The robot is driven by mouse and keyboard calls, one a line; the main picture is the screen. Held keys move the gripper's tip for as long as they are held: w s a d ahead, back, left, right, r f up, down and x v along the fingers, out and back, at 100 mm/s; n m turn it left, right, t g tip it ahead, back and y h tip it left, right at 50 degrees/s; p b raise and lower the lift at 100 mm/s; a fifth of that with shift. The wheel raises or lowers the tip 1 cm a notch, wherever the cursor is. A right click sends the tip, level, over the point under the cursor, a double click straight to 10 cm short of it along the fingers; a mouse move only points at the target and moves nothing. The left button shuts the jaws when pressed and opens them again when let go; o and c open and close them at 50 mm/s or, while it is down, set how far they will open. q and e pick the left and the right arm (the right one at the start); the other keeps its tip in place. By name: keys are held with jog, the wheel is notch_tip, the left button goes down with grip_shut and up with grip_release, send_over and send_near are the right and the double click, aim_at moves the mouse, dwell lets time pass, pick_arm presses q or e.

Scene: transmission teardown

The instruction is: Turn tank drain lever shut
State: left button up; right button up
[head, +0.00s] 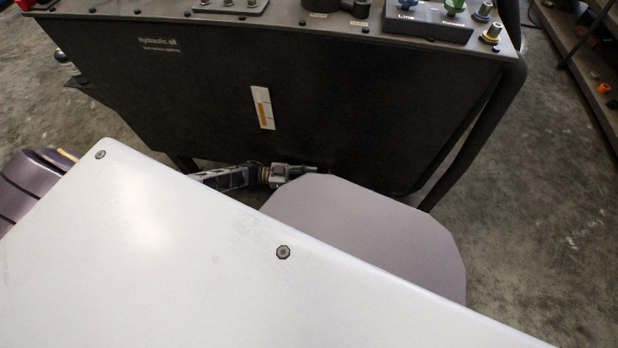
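The tank is a large dark cabinet (345,110) marked "Hydraulic oil", with a white and yellow level gauge (262,107) on its sloping front. My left gripper (299,170) is low at the tank's lower front edge, reached from the left. It looks small and dark, with a greenish tint at its end. I cannot tell whether its fingers are open or shut, or whether it touches anything. The drain lever cannot be made out; the area around the gripper is dark and partly covered from below by pale panels. My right gripper is not in view.
On the tank's top are a control box (428,24) with green and blue knobs and brass-coloured fittings (491,33). A thick dark hose (478,140) runs down the right side. A shelf (590,75) with small parts stands at the right. Concrete floor (545,190) is open between.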

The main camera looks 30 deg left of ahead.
pick_arm(q)
jog(key=v, duration=1.2)
jog(key=shift+c, duration=0.5)
